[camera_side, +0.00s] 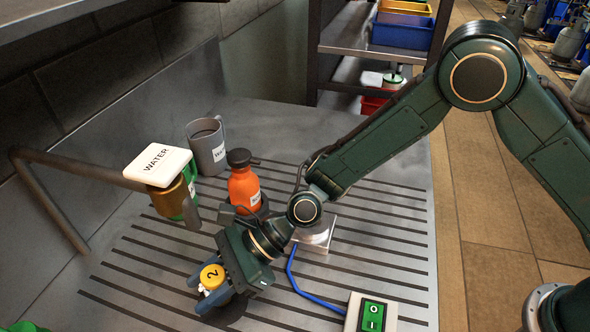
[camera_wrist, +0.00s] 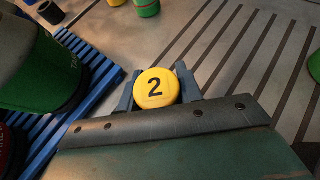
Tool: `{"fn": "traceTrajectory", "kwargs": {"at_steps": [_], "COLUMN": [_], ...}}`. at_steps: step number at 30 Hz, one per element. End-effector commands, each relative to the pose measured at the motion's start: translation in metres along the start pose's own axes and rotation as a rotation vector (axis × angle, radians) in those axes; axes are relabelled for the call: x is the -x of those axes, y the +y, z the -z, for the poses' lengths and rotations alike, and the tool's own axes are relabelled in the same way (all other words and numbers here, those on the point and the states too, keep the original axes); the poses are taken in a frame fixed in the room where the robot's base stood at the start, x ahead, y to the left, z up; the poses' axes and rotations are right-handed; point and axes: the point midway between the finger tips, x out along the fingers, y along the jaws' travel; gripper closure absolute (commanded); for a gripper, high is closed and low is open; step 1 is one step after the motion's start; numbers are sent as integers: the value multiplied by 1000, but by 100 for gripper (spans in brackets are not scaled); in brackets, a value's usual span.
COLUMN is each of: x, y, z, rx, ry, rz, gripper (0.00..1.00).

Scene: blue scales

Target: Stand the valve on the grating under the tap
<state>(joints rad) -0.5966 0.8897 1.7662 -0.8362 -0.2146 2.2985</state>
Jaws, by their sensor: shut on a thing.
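The valve has a round yellow cap marked 2 (camera_side: 212,276), which also shows in the wrist view (camera_wrist: 156,88). My gripper (camera_side: 207,290) is shut on it, with a blue-grey finger on either side of the cap. The valve's lower part is mostly hidden. The grating (camera_side: 165,263) is the metal surface with long dark slots. My gripper is low over its front part; whether the valve touches it I cannot tell.
An orange bottle (camera_side: 243,188) and a grey mug (camera_side: 207,150) stand behind my gripper. A green switch box (camera_side: 372,314) with a blue cable is at the front right. The wrist view shows a blue slatted rack (camera_wrist: 84,73) with a large green container (camera_wrist: 35,60) at left.

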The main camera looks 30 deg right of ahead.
Motion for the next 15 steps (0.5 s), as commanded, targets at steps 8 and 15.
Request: {"fn": "traceTrajectory", "kwargs": {"at_steps": [8, 15], "x": [-5, -6], "y": [0, 0], "z": [9, 10], "rx": [3, 3], "ry": [-4, -4], "rz": [1, 1], "gripper": [96, 96]}}
